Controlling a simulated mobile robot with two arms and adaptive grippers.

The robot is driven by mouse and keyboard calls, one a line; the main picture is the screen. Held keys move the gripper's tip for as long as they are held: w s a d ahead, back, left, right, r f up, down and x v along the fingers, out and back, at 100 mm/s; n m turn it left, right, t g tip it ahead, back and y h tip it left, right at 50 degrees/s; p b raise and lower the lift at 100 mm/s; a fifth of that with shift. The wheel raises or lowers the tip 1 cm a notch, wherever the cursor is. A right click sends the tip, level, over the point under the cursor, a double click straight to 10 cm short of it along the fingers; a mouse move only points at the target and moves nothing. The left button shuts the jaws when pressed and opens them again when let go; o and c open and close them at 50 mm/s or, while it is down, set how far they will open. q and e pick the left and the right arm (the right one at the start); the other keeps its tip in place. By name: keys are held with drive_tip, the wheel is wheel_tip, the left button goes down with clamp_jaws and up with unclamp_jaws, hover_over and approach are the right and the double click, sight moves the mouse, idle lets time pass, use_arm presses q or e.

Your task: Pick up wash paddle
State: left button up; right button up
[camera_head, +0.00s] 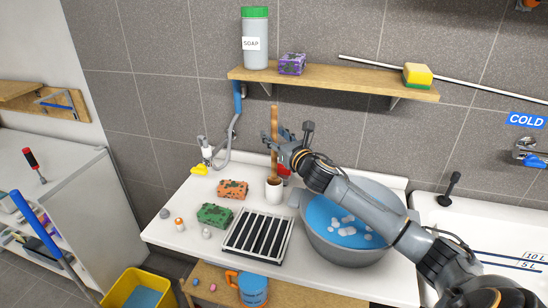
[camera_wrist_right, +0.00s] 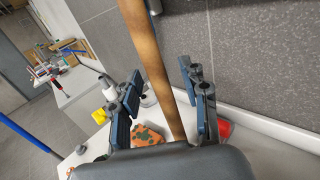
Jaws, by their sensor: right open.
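The wash paddle (camera_head: 274,128) is a long brown wooden stick standing nearly upright, its lower end in a white cup (camera_head: 273,190) on the white counter. My right gripper (camera_head: 283,141) is at the handle's upper part. In the right wrist view the paddle (camera_wrist_right: 152,60) runs between the two spread fingers of the gripper (camera_wrist_right: 163,100), with gaps visible on both sides. The gripper is open and holds nothing. The paddle's lower end is hidden inside the cup. My left gripper is not in view.
A grey basin (camera_head: 312,235) of blue water stands right of a black slatted rack (camera_head: 257,234). Orange (camera_head: 232,189) and green (camera_head: 214,216) sponges lie left of the cup. A red object (camera_head: 284,170) is behind it. A wooden shelf (camera_head: 340,84) hangs above.

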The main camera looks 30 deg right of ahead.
drive_tip(key=shift+w, duration=0.35)
drive_tip(key=shift+s, duration=0.1)
drive_tip(key=shift+c, duration=0.2)
clamp_jaws()
drive_tip(key=shift+r, duration=0.15)
